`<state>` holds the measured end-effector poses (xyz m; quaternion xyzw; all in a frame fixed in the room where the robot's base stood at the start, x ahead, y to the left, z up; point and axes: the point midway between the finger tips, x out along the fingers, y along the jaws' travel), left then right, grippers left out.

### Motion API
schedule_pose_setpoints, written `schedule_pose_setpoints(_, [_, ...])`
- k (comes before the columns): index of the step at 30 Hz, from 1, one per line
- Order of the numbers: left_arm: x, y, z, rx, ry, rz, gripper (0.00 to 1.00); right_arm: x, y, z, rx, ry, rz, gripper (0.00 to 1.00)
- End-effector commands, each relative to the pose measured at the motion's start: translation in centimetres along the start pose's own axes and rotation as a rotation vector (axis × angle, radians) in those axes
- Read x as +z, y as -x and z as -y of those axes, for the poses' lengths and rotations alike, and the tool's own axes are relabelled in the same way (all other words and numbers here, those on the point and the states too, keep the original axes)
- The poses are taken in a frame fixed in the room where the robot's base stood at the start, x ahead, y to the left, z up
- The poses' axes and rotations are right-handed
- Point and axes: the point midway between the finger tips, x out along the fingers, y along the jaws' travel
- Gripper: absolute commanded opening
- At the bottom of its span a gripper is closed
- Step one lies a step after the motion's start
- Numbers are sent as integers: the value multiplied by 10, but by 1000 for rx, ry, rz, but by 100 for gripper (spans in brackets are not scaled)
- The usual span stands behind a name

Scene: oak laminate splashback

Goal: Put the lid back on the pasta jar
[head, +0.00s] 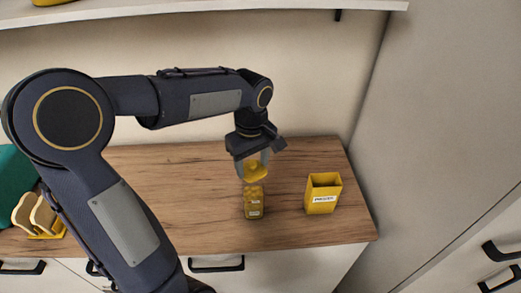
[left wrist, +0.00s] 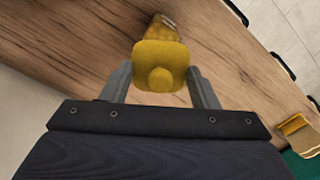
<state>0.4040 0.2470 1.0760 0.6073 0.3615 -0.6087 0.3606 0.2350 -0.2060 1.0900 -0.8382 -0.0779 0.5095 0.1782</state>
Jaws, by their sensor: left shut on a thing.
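The pasta jar (head: 254,204), a small see-through jar with yellowish contents and a label, stands upright on the wooden counter. My left gripper (head: 254,160) points down above it, shut on the yellow lid (head: 255,174). The lid is just above the jar's mouth in the head view, with a small gap seeming to show between them. In the left wrist view, the lid (left wrist: 160,68) with its round knob sits between the two fingers of my left gripper (left wrist: 161,86). The jar (left wrist: 161,28) shows partly behind the lid, its mouth hidden. My right gripper is not in view.
A yellow open-topped box (head: 322,195) with a white label stands right of the jar. A rack with bread slices (head: 38,214) and a teal object (head: 12,180) are at the far left. A shelf (head: 200,10) runs above. The counter (head: 190,215) around the jar is clear.

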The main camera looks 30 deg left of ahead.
Motion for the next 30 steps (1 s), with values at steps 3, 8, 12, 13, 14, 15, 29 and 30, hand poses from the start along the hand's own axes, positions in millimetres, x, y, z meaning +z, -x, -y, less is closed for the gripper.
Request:
schedule_pose_setpoints(3, [0,-6,0,-1,0,0,33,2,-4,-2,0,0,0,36])
schedule_pose_setpoints(8, [0,-18,0,-1,0,0,33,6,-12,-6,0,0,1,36])
schedule_pose_setpoints(12, [0,-32,0,0,0,0,33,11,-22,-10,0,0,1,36])
schedule_pose_setpoints(13, [0,-35,0,0,-1,0,33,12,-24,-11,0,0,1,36])
schedule_pose_setpoints(14, [0,-38,0,0,0,0,33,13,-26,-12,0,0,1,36])
schedule_pose_setpoints(15, [0,-42,0,0,0,0,33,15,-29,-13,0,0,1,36])
schedule_pose_setpoints(29, [0,-64,0,0,-1,0,33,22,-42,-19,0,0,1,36])
schedule_pose_setpoints(30, [0,-64,0,0,-1,0,33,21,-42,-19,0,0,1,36])
